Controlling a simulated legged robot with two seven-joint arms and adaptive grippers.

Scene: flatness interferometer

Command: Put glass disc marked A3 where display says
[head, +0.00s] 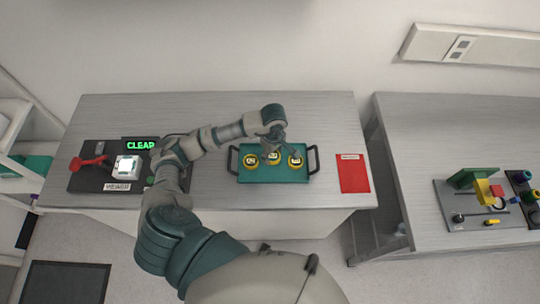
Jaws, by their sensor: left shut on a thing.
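A teal tray (240,178) with dark handles stands on the metal bench and holds several round, yellow-rimmed discs. One disc (251,162) is at the left, one (273,157) in the middle and one (295,161) at the right. Their marks are too small to read. My left gripper (287,146) reaches down over the tray and is shut on a disc at its middle or right; I cannot tell which, as the fingers are small and partly hidden. A display (140,144) at the left shows green "CLEAR". My right gripper is out of view.
A dark station with a lit white block (127,167) and a red lever (89,162) stands left. A red labelled mat (353,173) lies empty right of the tray. A gap separates the second bench (420,140), which carries a coloured fixture (480,190).

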